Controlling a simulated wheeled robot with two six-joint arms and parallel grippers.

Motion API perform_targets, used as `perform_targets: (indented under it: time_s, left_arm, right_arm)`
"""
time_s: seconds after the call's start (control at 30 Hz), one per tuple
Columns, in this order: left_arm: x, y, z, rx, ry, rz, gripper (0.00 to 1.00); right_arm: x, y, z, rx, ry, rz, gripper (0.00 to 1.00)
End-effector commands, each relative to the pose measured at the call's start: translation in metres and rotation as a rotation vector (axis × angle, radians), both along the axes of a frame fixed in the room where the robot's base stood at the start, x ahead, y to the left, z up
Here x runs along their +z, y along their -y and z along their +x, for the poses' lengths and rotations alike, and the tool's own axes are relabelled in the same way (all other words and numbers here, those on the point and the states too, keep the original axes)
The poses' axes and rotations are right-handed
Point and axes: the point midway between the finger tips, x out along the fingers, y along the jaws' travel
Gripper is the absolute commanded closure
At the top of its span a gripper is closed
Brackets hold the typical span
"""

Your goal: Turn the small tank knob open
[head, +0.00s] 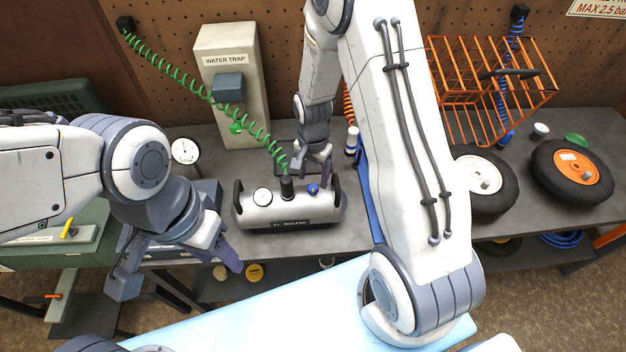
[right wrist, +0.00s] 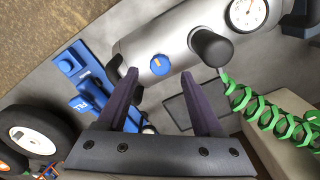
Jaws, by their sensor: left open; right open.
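The small silver tank (head: 290,209) lies on the grey bench, with black end handles, a gauge and a black fitting on top. Its small blue knob (head: 313,189) sits on top, right of the black fitting. My right gripper (head: 313,172) is open above and behind the knob. In the right wrist view the blue knob (right wrist: 160,64) shows between and just beyond the two dark fingertips (right wrist: 160,76); I see no contact. My left gripper (head: 178,272) is open and empty, in front of the bench at the left, apart from the tank.
A green coiled hose (head: 195,93) runs from the pegboard to the black fitting. A water trap box (head: 232,80) and a loose gauge (head: 185,151) stand behind left. An orange wire rack (head: 490,85) and wheels (head: 571,175) are at right. A blue tool (right wrist: 88,88) lies near the tank.

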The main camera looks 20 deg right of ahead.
Motion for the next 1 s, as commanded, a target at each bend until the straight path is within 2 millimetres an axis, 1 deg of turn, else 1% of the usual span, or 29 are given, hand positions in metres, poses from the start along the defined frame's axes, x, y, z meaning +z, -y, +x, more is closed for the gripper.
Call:
perform_targets:
  time_s: [0.03, 0.1, 0.3, 0.4, 0.63, 0.67, 0.7, 0.77, 0.8, 0.83, 1.0]
  left_arm:
    - [0.005, 0.000, 0.000, -0.001, 0.000, 0.000, 0.49]
    - [0.007, 0.000, 0.000, -0.001, 0.000, 0.000, 0.49]
    - [0.011, 0.000, 0.000, -0.002, 0.000, 0.000, 0.49]
    - [0.012, 0.000, 0.000, -0.002, 0.000, 0.000, 0.49]
    - [0.011, 0.000, 0.000, -0.002, 0.000, 0.000, 0.49]
    - [0.011, 0.000, 0.000, -0.002, 0.000, 0.000, 0.49]
    - [0.011, 0.000, 0.000, -0.002, 0.000, 0.000, 0.49]
    - [0.011, 0.000, 0.000, -0.002, 0.000, 0.000, 0.49]
    - [0.011, 0.000, 0.000, -0.002, 0.000, 0.000, 0.49]
    - [0.011, 0.000, 0.000, -0.002, 0.000, 0.000, 0.49]
    - [0.011, 0.000, 0.000, -0.002, 0.000, 0.000, 0.49]
  right_arm:
    - [-0.007, 0.000, -0.001, 0.001, -0.005, 0.000, 0.32]
    - [-0.016, -0.001, -0.001, 0.001, -0.004, 0.000, 0.32]
    - [-0.034, -0.001, 0.000, 0.002, 0.000, 0.000, 0.32]
    - [-0.037, -0.001, 0.000, 0.002, 0.001, 0.001, 0.32]
    - [-0.038, -0.001, 0.000, 0.002, 0.001, 0.000, 0.32]
    - [-0.038, -0.001, 0.000, 0.002, 0.001, 0.000, 0.36]
    - [-0.038, -0.001, 0.000, 0.002, 0.001, 0.000, 0.51]
    - [-0.038, -0.001, 0.000, 0.002, 0.001, 0.000, 0.74]
    - [-0.038, -0.001, 0.000, 0.002, 0.001, 0.000, 0.89]
    - [-0.038, -0.001, 0.000, 0.002, 0.001, 0.000, 1.00]
    - [-0.038, -0.001, 0.000, 0.004, 0.001, 0.000, 1.00]
